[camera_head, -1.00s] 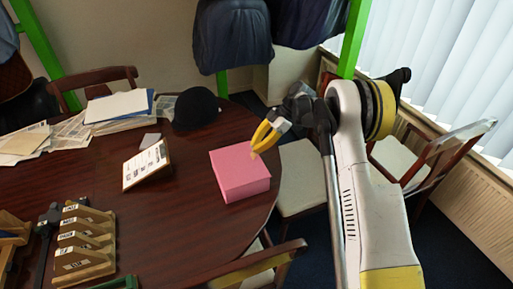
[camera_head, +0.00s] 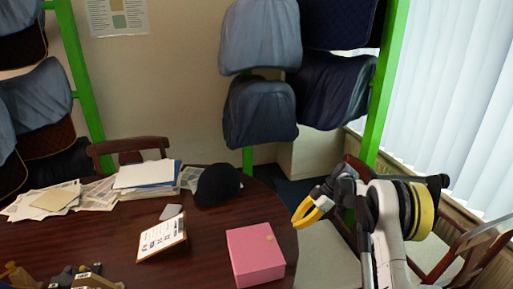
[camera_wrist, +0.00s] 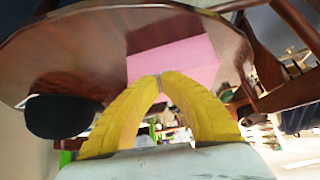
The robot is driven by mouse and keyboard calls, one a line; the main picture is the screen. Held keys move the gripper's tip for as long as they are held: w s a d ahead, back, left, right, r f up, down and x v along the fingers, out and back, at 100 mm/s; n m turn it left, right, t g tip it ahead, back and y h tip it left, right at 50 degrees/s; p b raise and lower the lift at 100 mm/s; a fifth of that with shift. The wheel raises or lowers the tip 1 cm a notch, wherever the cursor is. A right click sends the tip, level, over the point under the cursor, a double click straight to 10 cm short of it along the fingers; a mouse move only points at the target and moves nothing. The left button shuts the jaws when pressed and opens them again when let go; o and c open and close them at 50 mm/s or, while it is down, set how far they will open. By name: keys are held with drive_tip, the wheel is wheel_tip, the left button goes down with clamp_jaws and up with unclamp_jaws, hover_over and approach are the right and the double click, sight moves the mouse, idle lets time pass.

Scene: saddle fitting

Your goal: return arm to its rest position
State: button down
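My gripper (camera_head: 297,222) has yellow fingers and hangs in the air near the table's right edge in the head view, above and right of the pink box (camera_head: 255,258). In the wrist view my gripper's fingertips (camera_wrist: 160,77) meet, with nothing held between them. The pink box (camera_wrist: 178,58) shows beyond the fingertips in that view, standing on the dark wooden table (camera_wrist: 80,50). My arm comes in from the lower right of the head view, bent at the elbow.
The table (camera_head: 205,240) carries a black cap (camera_head: 217,185), a clipboard (camera_head: 162,238), and papers (camera_head: 145,175). Wooden chairs (camera_head: 130,147) stand around it. A green rack (camera_head: 383,90) with covered saddles (camera_head: 260,110) stands behind. Window blinds (camera_head: 460,100) are at right.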

drive_tip(key=s+a+r+m+t+h, duration=0.2)
drive_tip(key=s+r+m, duration=0.4)
drive_tip(key=r, duration=0.5)
drive_tip(key=s+a+r+m+t+h, duration=0.15)
drive_tip(key=s+r+m, duration=0.25)
drive_tip(key=s+r, duration=0.55)
drive_tip(key=s+d+m+t+h+b, duration=0.1)
drive_tip(key=s+m+t+h, duration=0.3)
drive_tip(key=s+m, duration=0.5)
drive_tip(key=shift+s+d+f+t, duration=0.15)
drive_tip(key=shift+s+d+t, duration=0.3)
drive_tip(key=shift+s, duration=5.4)
drive_tip(key=shift+h, duration=0.25)
